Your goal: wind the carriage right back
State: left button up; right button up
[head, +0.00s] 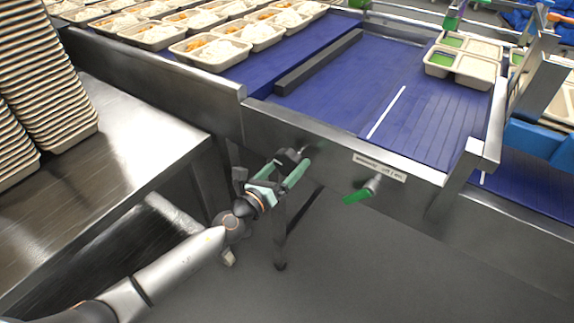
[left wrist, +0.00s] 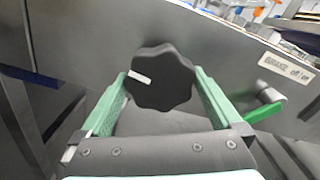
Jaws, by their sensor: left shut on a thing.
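A black lobed knob (left wrist: 162,78) with a white pointer mark sits on the steel side panel of the conveyor. The pointer aims to the left in the left wrist view. The knob also shows, small, in the head view (head: 287,157). My left gripper (head: 293,168) has its green fingers on either side of the knob and is shut on it. A dark grey bar (head: 318,62) lies across the blue conveyor bed; I cannot tell if it is part of the carriage. My right gripper is not in view.
A green brake lever (head: 357,196) sticks out right of the knob, beside a label (head: 379,165) reading "BRAKE off/on". Filled trays (head: 212,55) stand at the back left, part-filled trays (head: 464,66) at the right. A steel table (head: 120,140) with tray stacks is at the left.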

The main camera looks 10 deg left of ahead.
pick_arm(q)
jog(key=m, duration=0.3)
jog(key=shift+p, duration=0.3)
jog(key=shift+r+m+p, duration=0.1)
jog(key=shift+m+p, duration=0.2)
jog(key=shift+m, duration=1.4)
jog(key=shift+m+p, duration=0.45)
jog(key=shift+m, duration=1.15)
